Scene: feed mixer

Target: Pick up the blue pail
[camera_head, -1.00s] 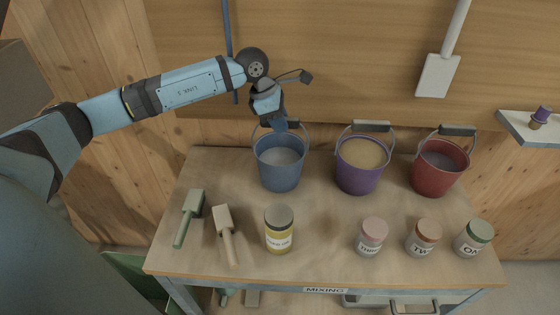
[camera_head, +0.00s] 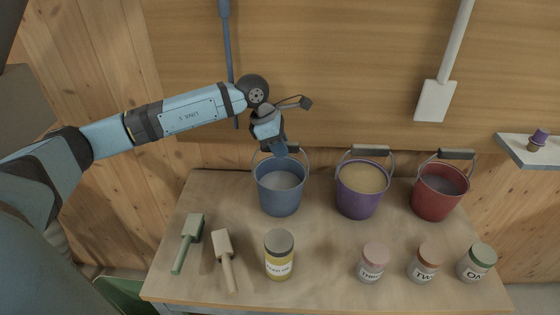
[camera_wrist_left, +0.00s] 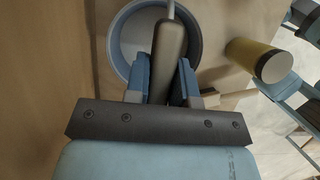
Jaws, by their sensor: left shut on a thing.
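The blue pail (camera_head: 280,197) stands upright at the left of the row of pails on the table, with pale contents inside. Its handle is raised above the rim. My left gripper (camera_head: 281,151) comes down over the back of the pail and is shut on the handle's dark grip. In the left wrist view the gripper fingers (camera_wrist_left: 165,88) close on both sides of the grip (camera_wrist_left: 170,48), with the pail's round rim (camera_wrist_left: 116,48) below. The pail's base appears to rest on the table. My right gripper is not in view.
A purple pail (camera_head: 357,203) and a red pail (camera_head: 434,205) stand to the right on the wooden table (camera_head: 325,235). In front are a yellow jar (camera_head: 279,264), several lidded jars, a green-handled tool (camera_head: 184,250) and a pale one (camera_head: 226,265). A wooden wall is behind.

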